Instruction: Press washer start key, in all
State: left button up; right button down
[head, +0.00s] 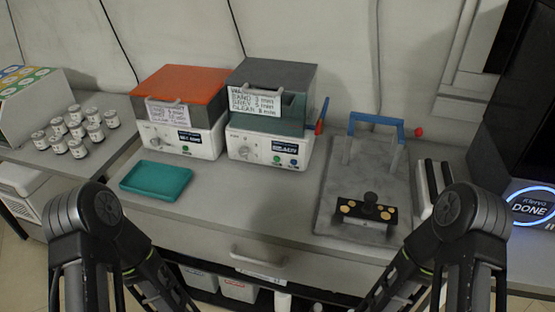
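Two white benchtop machines stand side by side at the back of the counter. The left machine (206,146) has an orange lid (185,84), a dial, a small dark display and small keys on its front. The right machine (246,150) has a grey lid (275,73), a dial, a display, a green key (276,158) and a blue key (294,162). The lettering is too small to tell for sure which machine is the washer. My two arms show at the bottom; both grippers are outside the picture.
An empty teal tray (156,181) lies in front of the left machine. Several small white jars (77,149) stand at the left. A grey plate (335,205) with a blue-handled frame (376,121) is on the right, near a screen base (529,207) reading DONE. Counter before the right machine is clear.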

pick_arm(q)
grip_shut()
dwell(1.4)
